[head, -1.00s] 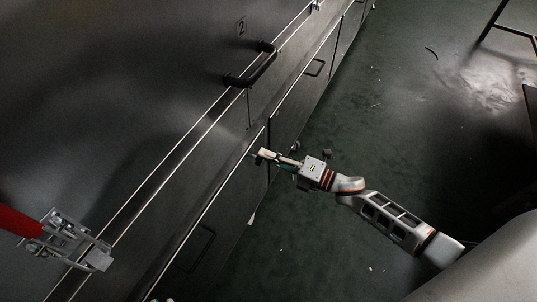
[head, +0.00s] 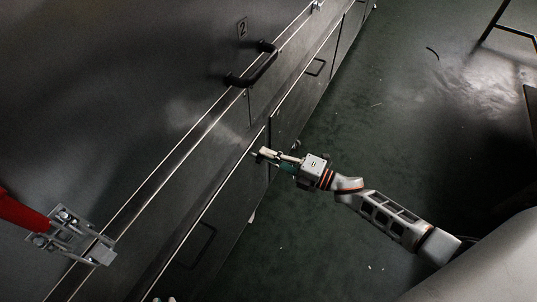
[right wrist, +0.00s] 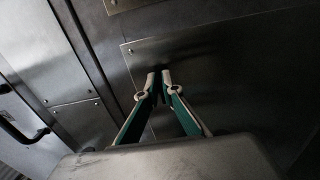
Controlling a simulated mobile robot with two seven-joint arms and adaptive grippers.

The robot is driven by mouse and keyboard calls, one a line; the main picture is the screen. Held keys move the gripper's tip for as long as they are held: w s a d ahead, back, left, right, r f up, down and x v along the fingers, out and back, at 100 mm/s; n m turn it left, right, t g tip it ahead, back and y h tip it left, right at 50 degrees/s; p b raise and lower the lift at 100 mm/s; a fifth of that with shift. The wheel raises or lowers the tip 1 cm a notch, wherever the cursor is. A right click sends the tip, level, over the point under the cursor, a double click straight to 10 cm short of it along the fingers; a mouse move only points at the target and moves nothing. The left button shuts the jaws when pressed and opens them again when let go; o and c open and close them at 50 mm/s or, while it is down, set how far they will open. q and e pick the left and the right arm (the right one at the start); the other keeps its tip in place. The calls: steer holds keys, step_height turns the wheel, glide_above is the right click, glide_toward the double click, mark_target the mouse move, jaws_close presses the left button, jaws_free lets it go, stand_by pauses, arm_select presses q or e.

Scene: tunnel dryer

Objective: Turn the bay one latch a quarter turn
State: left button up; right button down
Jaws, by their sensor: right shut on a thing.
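My right gripper (head: 261,153) reaches in from the right to the lower front of the dryer (head: 205,165). Its fingertips are at the metal edge and are closed on a small dark part, which I take for the bay one latch (head: 252,154). In the right wrist view the two green-sided fingers (right wrist: 160,76) meet at a screwed-on steel plate (right wrist: 190,55). The fingertips hide most of what they hold, so its angle cannot be read.
A black bar handle (head: 254,68) stands out from the panel beside a number 2 label (head: 242,27). The green floor (head: 400,120) at right is largely clear.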

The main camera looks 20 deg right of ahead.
steer(key=c, duration=2.2)
jaws_free()
steer(key=v, duration=1.2)
